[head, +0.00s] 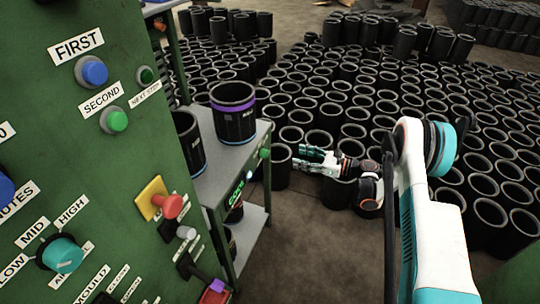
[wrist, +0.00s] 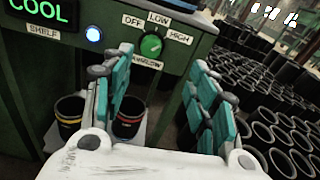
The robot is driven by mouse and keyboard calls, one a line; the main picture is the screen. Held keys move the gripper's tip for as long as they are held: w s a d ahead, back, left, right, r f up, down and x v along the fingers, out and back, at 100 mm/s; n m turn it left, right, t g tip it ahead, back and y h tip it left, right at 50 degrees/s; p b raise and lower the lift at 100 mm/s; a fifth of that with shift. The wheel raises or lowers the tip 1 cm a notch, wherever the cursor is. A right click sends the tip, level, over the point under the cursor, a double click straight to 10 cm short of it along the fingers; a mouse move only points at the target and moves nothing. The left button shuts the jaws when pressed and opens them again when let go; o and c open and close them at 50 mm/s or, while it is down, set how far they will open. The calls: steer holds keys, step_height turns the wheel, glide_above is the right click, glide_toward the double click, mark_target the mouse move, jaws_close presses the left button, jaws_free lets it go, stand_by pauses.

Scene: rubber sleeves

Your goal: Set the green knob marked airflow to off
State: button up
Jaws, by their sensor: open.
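The green airflow knob (wrist: 151,45) is on the front of a green bench in the wrist view, with labels OFF at its upper left, LOW above, HIGH at its right and AIRFLOW below. Its pointer is too small to read for certain. The knob also shows small on the bench edge in the head view (head: 264,153). My gripper (wrist: 160,78) is open and empty, its teal fingers apart, with the knob beyond and between them. In the head view my gripper (head: 312,158) is right of the bench, clear of the knob.
A COOL display (wrist: 38,11) and a lit button (wrist: 93,34) are left of the knob. Black sleeves (head: 233,112) stand on the bench (head: 228,158), and many cover the floor. A green panel (head: 130,170) with buttons and a teal knob (head: 62,254) stands at left.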

mark_target(268, 154)
steer(key=shift+m+y, duration=0.4)
steer(key=shift+y, duration=0.1)
steer(key=w+a+f, duration=0.1)
steer(key=a, duration=0.2)
steer(key=w+a+f+b, duration=0.1)
steer(key=a, duration=0.3)
steer(key=w+a+f+b, duration=0.1)
steer(key=a, duration=0.3)
steer(key=shift+x, duration=0.95)
steer(key=shift+s+r, duration=0.1)
steer(key=c, duration=1.1)
